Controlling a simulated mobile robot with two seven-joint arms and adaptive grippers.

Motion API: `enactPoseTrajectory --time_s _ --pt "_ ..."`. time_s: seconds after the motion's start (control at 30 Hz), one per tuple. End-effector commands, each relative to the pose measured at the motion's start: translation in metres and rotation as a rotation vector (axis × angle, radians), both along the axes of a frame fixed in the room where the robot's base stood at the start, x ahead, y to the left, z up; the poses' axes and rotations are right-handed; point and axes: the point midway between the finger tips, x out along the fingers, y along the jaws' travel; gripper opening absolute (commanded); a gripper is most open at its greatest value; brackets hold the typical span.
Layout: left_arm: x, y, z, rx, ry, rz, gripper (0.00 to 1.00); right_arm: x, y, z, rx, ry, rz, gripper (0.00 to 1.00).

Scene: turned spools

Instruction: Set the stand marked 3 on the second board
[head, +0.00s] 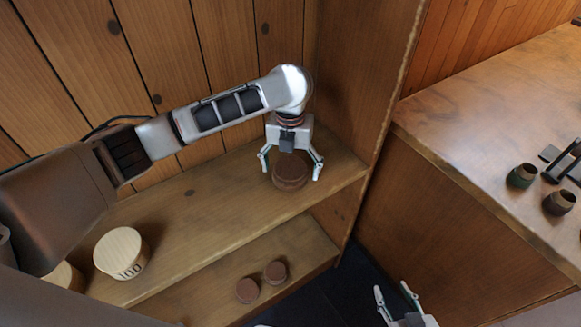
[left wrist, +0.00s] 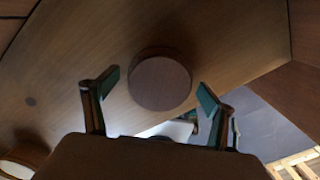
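My left gripper (head: 290,168) is open above the upper shelf board (head: 200,215), its fingers on either side of a dark brown round wooden piece (head: 290,178). The piece shows in the left wrist view as a plain disc (left wrist: 160,82) between and just beyond the spread fingers (left wrist: 160,88). I see no number on it, so I cannot tell whether it is the stand marked 3. Two smaller brown round pieces (head: 247,290) (head: 275,271) stand on the lower board (head: 300,250), with no readable marks. My right gripper (head: 392,287) is open and empty at the bottom edge.
A pale round box marked 100 (head: 121,252) stands on the upper board at left, with another pale one (head: 65,276) partly hidden beside it. The shelf's side wall (head: 375,90) rises close to the right of my left gripper. A counter (head: 480,110) at right holds dark cups (head: 522,175).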

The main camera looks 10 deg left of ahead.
Motion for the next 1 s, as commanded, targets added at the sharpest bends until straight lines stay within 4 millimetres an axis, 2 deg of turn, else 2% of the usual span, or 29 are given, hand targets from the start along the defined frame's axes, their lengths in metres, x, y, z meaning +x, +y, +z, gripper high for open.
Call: enactPoseTrajectory --time_s 0.17,0.27,0.5,0.7,0.83,1.0 --pt "0.001 0.000 0.005 0.000 -0.002 0.000 0.85 0.000 0.000 0.000 0.000 0.000 0.000 0.40" --pt "0.001 0.000 0.018 0.001 -0.003 -0.001 0.85 0.001 0.000 0.005 0.000 -0.001 -0.001 0.40" --pt "0.002 0.001 0.068 0.001 -0.006 0.000 0.85 0.002 0.000 0.020 0.000 -0.006 0.000 0.40" --pt "0.001 0.001 0.103 0.001 -0.003 0.000 0.85 0.003 0.000 0.028 0.001 -0.008 0.000 0.40" --pt "0.001 0.000 0.116 0.001 -0.002 0.001 0.85 0.003 0.000 0.030 0.000 -0.009 0.001 0.40" --pt "0.000 0.000 0.123 0.001 0.000 0.001 0.85 0.003 0.000 0.031 0.000 -0.009 0.001 0.40"
